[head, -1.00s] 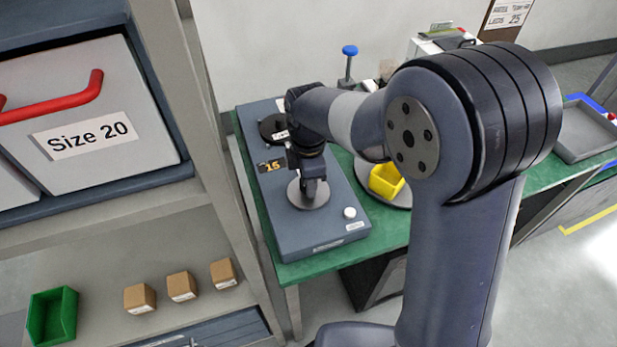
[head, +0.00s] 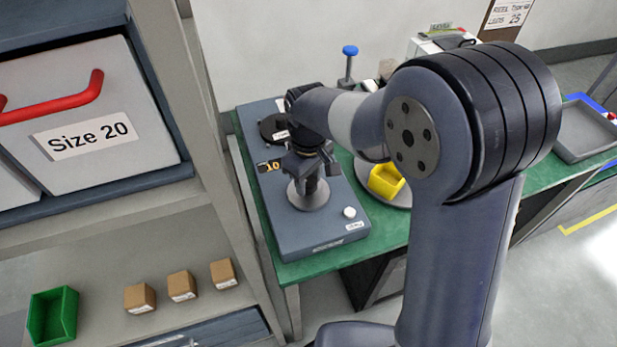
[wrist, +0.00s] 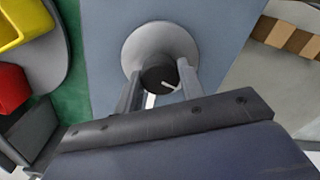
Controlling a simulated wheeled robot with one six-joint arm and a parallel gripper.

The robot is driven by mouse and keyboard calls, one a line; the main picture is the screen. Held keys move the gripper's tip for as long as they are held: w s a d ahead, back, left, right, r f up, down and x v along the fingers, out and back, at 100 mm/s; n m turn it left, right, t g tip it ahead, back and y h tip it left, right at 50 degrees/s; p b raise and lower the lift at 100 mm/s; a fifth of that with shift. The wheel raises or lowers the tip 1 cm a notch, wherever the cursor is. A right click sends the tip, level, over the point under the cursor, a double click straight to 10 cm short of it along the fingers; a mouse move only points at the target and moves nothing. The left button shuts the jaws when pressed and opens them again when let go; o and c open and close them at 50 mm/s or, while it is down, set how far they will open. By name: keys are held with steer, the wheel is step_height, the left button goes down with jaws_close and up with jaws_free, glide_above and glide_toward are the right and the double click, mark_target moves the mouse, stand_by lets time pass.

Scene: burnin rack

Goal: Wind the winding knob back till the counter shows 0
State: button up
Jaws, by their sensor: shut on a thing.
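The winding knob (wrist: 158,78) is a dark round knob with a pale pointer line, standing on a light grey disc (wrist: 140,42) on the blue-grey device (head: 318,232). My gripper (wrist: 160,82) is shut on the knob, one finger on each side of it, pointing down. In the head view my gripper (head: 309,180) hides most of the knob, and the disc (head: 297,199) shows around it. The counter (head: 270,166), a small black display with orange digits on the device's left side, reads 10.
A black round part (head: 272,127) sits at the device's far end, and a white button (head: 349,212) at its near right corner. A yellow bin (head: 386,181) stands on a round tray to the right. A shelf post borders the green bench (head: 287,270) on the left.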

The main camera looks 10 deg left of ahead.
mark_target(308, 180)
steer(key=m, duration=0.4)
steer(key=shift+m, duration=2.3)
steer(key=o, duration=1)
step_height(308, 180, up, 11)
steer(key=shift+f, duration=0.2)
